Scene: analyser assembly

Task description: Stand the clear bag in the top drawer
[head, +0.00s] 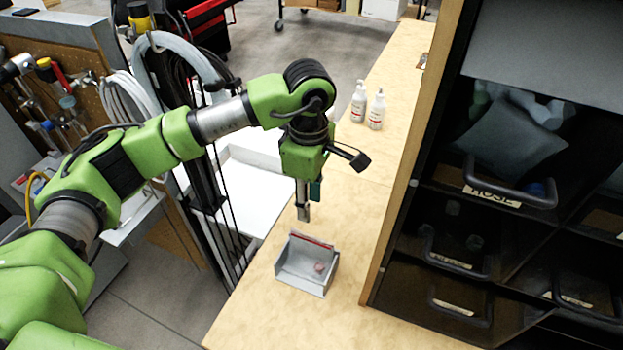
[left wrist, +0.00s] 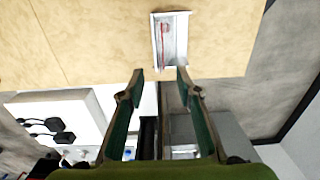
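A small grey open bin (head: 283,277) stands on the wooden worktop. A clear bag with a red strip (head: 313,241) seems to lie in it, with a small reddish patch inside; the clear film is hard to make out. In the left wrist view the bin (left wrist: 184,62) and red strip (left wrist: 163,40) lie beyond the fingertips. My left gripper (head: 303,214) points down above and behind the bin, apart from it. In the left wrist view its fingers (left wrist: 160,74) are spread and empty. The top drawer (head: 490,192), labelled HOSE, holds grey, pillow-like packs. My right gripper is out of view.
The black cabinet's wooden side panel (head: 408,165) rises right of the bin. Lower drawers (head: 458,264) with handles sit under the top one. Two white bottles (head: 376,110) stand farther back on the worktop. The worktop around the bin is clear.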

